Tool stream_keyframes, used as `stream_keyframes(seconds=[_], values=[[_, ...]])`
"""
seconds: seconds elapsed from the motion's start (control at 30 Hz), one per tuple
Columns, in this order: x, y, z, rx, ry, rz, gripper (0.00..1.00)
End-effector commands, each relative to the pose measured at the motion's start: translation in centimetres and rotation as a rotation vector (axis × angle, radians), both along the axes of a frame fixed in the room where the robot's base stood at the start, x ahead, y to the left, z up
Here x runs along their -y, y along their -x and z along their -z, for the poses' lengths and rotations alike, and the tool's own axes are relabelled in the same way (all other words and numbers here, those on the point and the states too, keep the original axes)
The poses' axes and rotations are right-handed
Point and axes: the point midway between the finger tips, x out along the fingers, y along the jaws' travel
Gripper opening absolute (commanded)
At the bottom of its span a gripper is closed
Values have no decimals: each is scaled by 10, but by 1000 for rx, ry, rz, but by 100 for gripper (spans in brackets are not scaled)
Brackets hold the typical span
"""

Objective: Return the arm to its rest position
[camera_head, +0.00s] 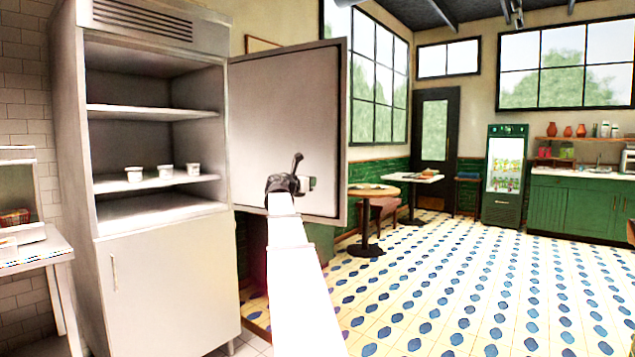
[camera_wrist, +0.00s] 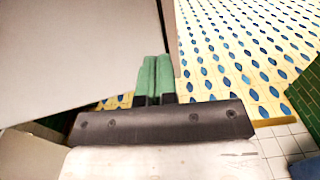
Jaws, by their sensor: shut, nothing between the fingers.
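My gripper (camera_head: 311,183) is at the end of my outstretched white arm, in front of the open cabinet door (camera_head: 290,110). In the wrist view the two green fingers of my gripper (camera_wrist: 154,78) lie side by side, closed, with nothing held between them. The pale door panel (camera_wrist: 75,50) fills the upper left of that view, with its edge close to the fingertips. I cannot tell whether the fingers touch the door.
A tall white cabinet (camera_head: 160,285) stands open at left, with several small white cups on its middle shelf (camera_head: 110,185). A side table (camera_head: 45,250) is at far left. A round table (camera_head: 375,190) stands behind the door. The tiled floor (camera_head: 480,290) at right is clear.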

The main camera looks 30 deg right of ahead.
Motion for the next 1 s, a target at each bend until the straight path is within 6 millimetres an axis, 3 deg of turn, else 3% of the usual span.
stream_keyframes(seconds=[0.2,0.5,0.6,0.67,0.77,1.0], values=[[-26,16,0,0,0,0,0],[-33,19,1,1,-1,0,0],[-37,18,12,21,-30,-7,0],[-42,16,29,50,-73,-15,0],[-58,13,74,133,-196,-29,0],[-117,14,208,390,-595,11,0]])
